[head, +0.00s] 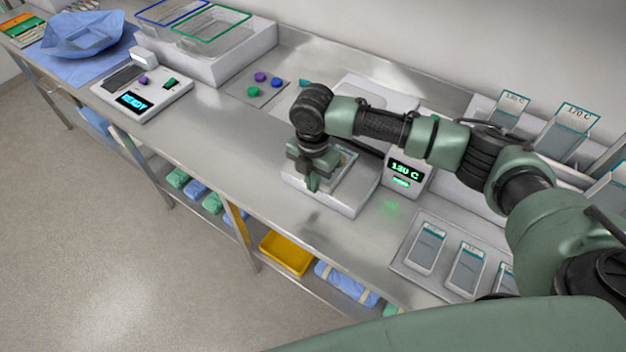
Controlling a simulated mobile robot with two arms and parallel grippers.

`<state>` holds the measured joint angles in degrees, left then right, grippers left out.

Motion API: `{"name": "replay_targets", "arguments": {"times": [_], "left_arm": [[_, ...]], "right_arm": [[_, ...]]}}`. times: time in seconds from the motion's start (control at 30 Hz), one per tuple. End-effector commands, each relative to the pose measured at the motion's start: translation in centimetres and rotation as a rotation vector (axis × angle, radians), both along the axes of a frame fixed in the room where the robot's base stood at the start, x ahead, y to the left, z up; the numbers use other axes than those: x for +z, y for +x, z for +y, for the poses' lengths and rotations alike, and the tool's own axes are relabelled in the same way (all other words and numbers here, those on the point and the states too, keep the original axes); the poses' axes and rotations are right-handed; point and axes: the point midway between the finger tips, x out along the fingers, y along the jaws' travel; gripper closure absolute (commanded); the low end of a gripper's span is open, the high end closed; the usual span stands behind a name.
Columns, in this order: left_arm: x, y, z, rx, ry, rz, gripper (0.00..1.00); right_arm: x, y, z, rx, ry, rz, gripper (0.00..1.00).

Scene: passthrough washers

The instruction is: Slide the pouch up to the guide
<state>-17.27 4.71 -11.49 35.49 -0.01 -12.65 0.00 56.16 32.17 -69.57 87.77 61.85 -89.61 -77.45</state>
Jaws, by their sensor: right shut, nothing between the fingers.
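My right gripper (312,180) points down over the left part of a low pale platform (347,208). Its fingers are shut with nothing between them. A flat clear-and-grey pouch (346,168) with a pale edge lies on the platform just right of the fingers, partly hidden by my gripper and wrist. I cannot tell whether the fingers touch it. The guide cannot be told apart clearly; the platform's far side is partly behind my arm. A sealer display (405,170) reading about 130 C, with a green light, stands right of the platform. My left gripper is not in view.
A tray (402,262) of several pouches lies at the right front. Labelled pouches (568,130) stand at the back right. A white device reading READY (135,101), coloured buttons (253,91) and clear bins (212,30) are at the left. The bench between is bare.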

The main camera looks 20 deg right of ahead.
Motion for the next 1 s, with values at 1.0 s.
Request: {"name": "replay_targets", "arguments": {"times": [1.0], "left_arm": [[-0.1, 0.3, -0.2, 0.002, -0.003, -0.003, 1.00]], "right_arm": [[0.0, 2.1, -2.7, -0.002, -0.002, 0.001, 1.00]]}}
